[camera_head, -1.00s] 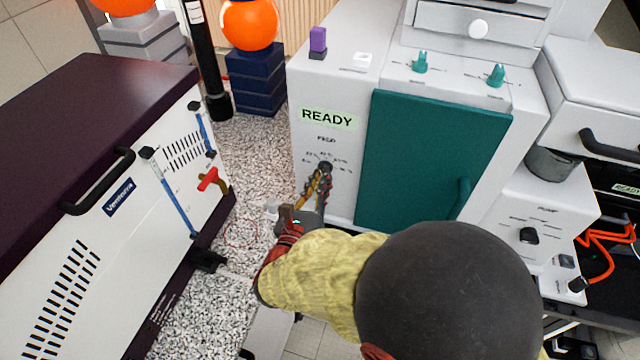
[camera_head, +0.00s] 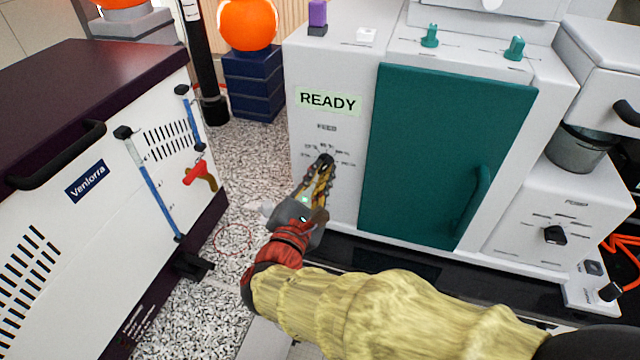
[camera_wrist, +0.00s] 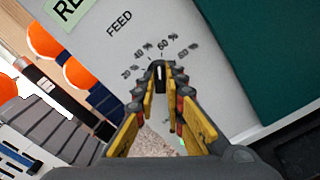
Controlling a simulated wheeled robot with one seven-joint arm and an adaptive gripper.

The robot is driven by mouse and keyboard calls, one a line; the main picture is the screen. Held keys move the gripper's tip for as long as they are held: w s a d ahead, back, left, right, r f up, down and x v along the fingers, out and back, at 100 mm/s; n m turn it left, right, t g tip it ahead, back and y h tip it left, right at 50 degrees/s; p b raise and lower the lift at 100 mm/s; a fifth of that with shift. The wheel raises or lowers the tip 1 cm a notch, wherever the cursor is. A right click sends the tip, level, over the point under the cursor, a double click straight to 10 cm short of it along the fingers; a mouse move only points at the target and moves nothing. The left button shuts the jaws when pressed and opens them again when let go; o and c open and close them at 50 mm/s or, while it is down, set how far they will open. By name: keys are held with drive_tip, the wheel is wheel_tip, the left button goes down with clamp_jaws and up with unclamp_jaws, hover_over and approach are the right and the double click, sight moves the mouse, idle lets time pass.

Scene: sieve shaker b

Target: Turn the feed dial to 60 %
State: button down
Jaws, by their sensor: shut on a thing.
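The feed dial (camera_head: 325,160) is a small black knob on the white machine's front panel, below the FEED label. In the wrist view the dial (camera_wrist: 158,73) shows a white pointer line directed up between the 40 % and 60 % marks; the exact setting is hard to tell. The 60 % label (camera_wrist: 167,42) sits just above and right of it. My gripper (camera_head: 321,168) reaches up from below, its yellow and dark fingers shut on the dial, one on each side. The fingers hide the dial's sides and lower part.
A green READY display (camera_head: 328,101) is above the dial. A teal door (camera_head: 430,150) with a handle is to the right. A white cabinet (camera_head: 110,200) with a red-handled valve (camera_head: 197,173) stands left. A speckled floor gap lies between.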

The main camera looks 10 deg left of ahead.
drive_tip(key=shift+f+m+b, duration=0.3)
drive_tip(key=shift+m+b, duration=0.3)
drive_tip(key=shift+b, duration=0.15)
drive_tip(key=shift+r, duration=0.1)
drive_tip(key=c, duration=1.9)
unclamp_jaws()
drive_tip(key=shift+r, duration=0.1)
drive_tip(key=shift+o, duration=0.3)
drive_tip(key=s+a, duration=0.1)
drive_tip(key=s, duration=1.1)
